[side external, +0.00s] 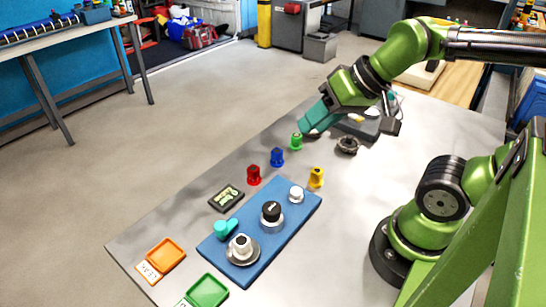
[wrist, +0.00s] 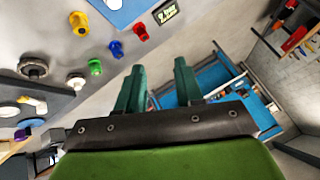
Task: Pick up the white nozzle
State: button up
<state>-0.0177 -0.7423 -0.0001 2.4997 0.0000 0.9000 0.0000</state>
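A small white piece (side external: 296,194), which looks like the white nozzle, stands at the far right end of the blue mat (side external: 308,208). In the wrist view a white bit (wrist: 113,3) shows on the mat at the top edge, cut off. My gripper (side external: 318,118) is up and away from it, beyond the coloured nozzles, with teal fingers tilted. In the wrist view the fingers (wrist: 160,84) are apart with nothing between them. Other pale pieces (wrist: 30,122) lie on a dark tray at the left of the wrist view; their shapes are unclear.
Red (side external: 253,175), blue (side external: 277,157), green (side external: 296,141) and yellow (side external: 316,177) nozzles stand between my gripper and the mat. A dark ring (side external: 347,145) lies nearby. A black knob (side external: 271,211) and a metal fitting (side external: 242,249) stand on the mat. Orange (side external: 165,254) and green (side external: 207,291) trays sit at the front.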

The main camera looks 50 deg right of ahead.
jog(key=w+a+f+n+g, duration=0.3)
jog(key=a+n+g, duration=0.1)
jog(key=a, duration=0.5)
jog(key=g+h, duration=0.2)
jog(key=g, duration=0.1)
send_over(241, 240)
jog(key=f, duration=1.2)
jog(key=shift+w+f, duration=0.25)
jog(key=shift+f, duration=0.05)
jog(key=shift+s+f, duration=0.15)
jog(key=shift+f, duration=1.2)
jog(key=shift+s+f, duration=0.15)
jog(key=shift+f, duration=1.2)
jog(key=shift+c, duration=0.3)
grip_shut()
